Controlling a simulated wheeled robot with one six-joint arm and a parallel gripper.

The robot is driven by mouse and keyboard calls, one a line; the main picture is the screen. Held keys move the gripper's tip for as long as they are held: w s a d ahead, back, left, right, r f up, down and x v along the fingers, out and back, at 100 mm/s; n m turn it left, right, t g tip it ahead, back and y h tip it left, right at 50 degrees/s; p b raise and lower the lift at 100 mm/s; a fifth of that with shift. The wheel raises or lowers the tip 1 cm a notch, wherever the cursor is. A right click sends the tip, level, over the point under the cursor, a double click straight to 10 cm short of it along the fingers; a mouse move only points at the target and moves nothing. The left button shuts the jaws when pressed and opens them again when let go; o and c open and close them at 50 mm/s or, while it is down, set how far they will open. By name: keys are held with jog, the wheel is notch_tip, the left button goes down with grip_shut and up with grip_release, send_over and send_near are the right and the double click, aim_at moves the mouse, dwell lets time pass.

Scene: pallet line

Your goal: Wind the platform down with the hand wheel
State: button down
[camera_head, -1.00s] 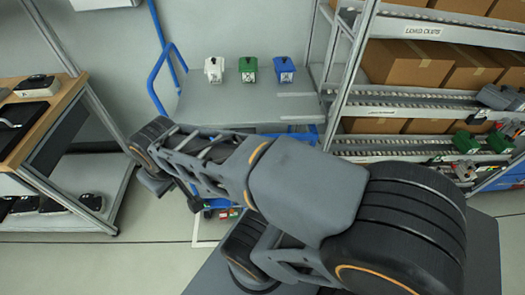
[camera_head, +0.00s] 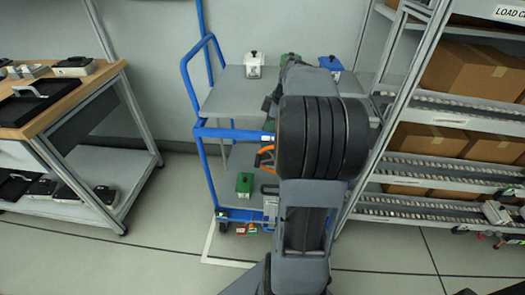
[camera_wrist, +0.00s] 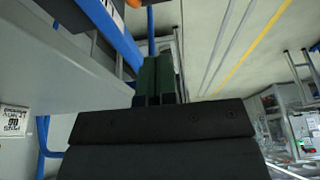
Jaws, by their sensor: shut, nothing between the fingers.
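The hand wheel (camera_head: 264,156) shows as an orange rim on the blue trolley, just left of my arm, which partly hides it. My arm covers part of the platform and the green device. In the wrist view my gripper (camera_wrist: 157,78) has its dark green fingers together and empty, beside the platform's edge. A bit of orange (camera_wrist: 133,3) shows at the top, probably the wheel, apart from the fingers.
A green box (camera_head: 244,184) sits on the trolley's lower deck. A roller rack (camera_head: 415,100) with cartons stands close on the right. A wooden-topped workbench (camera_head: 95,85) with black trays stands on the left. Floor between bench and trolley is clear.

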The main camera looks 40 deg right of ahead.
aim_at(257, 159)
jog(key=b+x, duration=0.1)
jog(key=x, duration=0.7)
jog(key=b+x, duration=0.1)
jog(key=x, duration=0.3)
jog(key=shift+s+d+f+b, duration=0.1)
jog(key=shift+d+f+b, duration=0.1)
jog(key=shift+d+b, duration=0.1)
jog(key=shift+a+f, duration=0.1)
jog(key=shift+f, duration=0.6)
jog(key=shift+w+a+f+g+h+p, duration=0.25)
jog(key=shift+g+h+p, duration=0.15)
jog(key=shift+h+p, duration=0.1)
